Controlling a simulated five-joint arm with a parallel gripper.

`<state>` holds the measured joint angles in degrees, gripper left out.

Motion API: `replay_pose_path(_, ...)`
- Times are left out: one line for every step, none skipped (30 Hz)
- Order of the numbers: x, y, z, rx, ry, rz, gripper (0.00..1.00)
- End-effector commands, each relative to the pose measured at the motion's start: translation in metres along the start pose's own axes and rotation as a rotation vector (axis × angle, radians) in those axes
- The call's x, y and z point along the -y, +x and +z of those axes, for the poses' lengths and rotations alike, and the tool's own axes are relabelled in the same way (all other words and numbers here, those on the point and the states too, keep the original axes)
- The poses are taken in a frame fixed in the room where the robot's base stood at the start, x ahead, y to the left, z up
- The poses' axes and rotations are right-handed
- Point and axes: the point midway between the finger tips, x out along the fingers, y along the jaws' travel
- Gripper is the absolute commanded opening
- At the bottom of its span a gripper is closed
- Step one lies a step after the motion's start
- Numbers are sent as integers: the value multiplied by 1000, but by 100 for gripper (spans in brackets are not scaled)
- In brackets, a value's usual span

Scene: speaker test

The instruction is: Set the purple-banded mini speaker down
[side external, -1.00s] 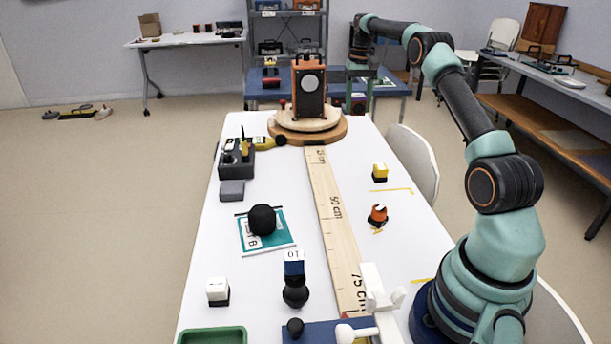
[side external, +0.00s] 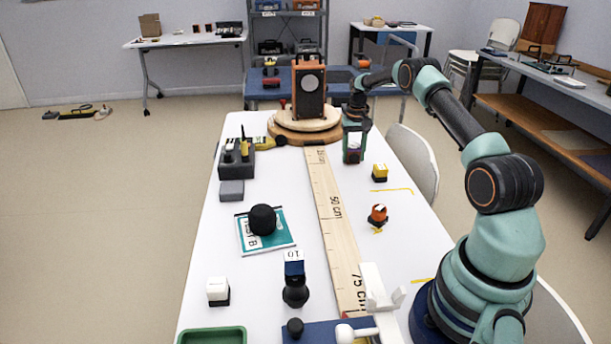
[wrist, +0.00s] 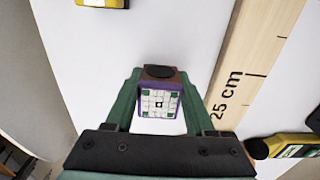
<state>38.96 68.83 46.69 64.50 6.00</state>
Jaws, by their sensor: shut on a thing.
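The purple-banded mini speaker (wrist: 160,98) is between the two green fingers of my gripper (wrist: 160,92) in the wrist view. It has a dark round top, a purple band and a white face with green squares. My gripper (side external: 354,146) is shut on it. In the side external view the speaker (side external: 355,153) is a small dark-and-purple shape between the fingers, at the far right part of the white table. I cannot tell whether its bottom touches the table.
A wooden ruler board (side external: 331,215) lies left of my gripper. A turntable (side external: 292,137) bearing a large orange-and-black speaker (side external: 308,88) stands behind it, to the left.

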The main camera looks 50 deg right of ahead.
Motion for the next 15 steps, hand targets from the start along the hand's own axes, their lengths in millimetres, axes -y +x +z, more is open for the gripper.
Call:
replay_pose_path(0, 4, 0, -1, 0, 0, 0)
replay_pose_path(0, 4, 0, -1, 0, 0, 0)
replay_pose_path(0, 4, 0, -2, 0, 0, 0)
replay_pose_path(0, 4, 0, -2, 0, 0, 0)
replay_pose_path(0, 4, 0, -2, 0, 0, 0)
replay_pose_path(0, 4, 0, -2, 0, 0, 0)
replay_pose_path(0, 4, 0, -2, 0, 0, 0)
replay_pose_path(0, 4, 0, -2, 0, 0, 0)
replay_pose_path(0, 4, 0, -2, 0, 0, 0)
replay_pose_path(0, 5, 0, -2, 0, 0, 0)
replay_pose_path(0, 6, 0, -1, 0, 0, 0)
replay_pose_path(0, 7, 0, -1, 0, 0, 0)
replay_pose_path(0, 8, 0, 0, 0, 0, 58)
replay_pose_path(0, 7, 0, 0, 0, 0, 70)
replay_pose_path(0, 7, 0, 0, 0, 0, 84)
